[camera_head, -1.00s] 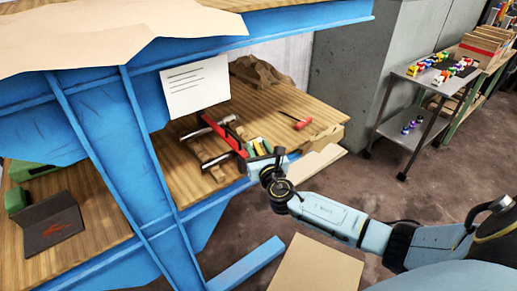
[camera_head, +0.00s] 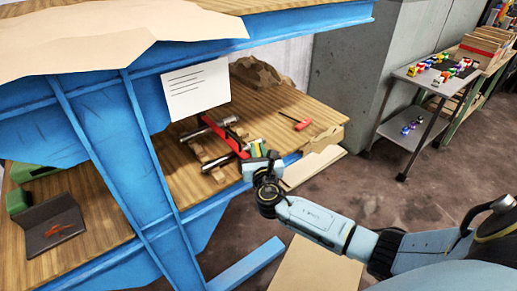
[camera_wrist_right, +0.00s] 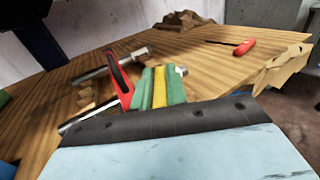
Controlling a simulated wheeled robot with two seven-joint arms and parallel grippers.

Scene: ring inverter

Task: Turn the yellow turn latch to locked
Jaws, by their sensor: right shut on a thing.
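My right gripper (camera_head: 258,153) is at the front edge of the wooden shelf in the head view. In the right wrist view a yellow strip (camera_wrist_right: 159,88) lies between two green pieces that look like my fingertips. I take this strip for the yellow turn latch, and the gripper is shut on it. Its base and its locked mark are hidden, so I cannot tell its angle. A red bar (camera_wrist_right: 121,80) stands close on the left, and it also shows in the head view (camera_head: 236,143). My left gripper is not in view.
Metal cylinders on wooden blocks (camera_head: 201,133) lie left of the gripper. A red-handled tool (camera_head: 302,124) lies behind it on the shelf. A blue frame post (camera_head: 150,165) stands on the left. A grey trolley (camera_head: 425,100) stands at the right, with free floor before it.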

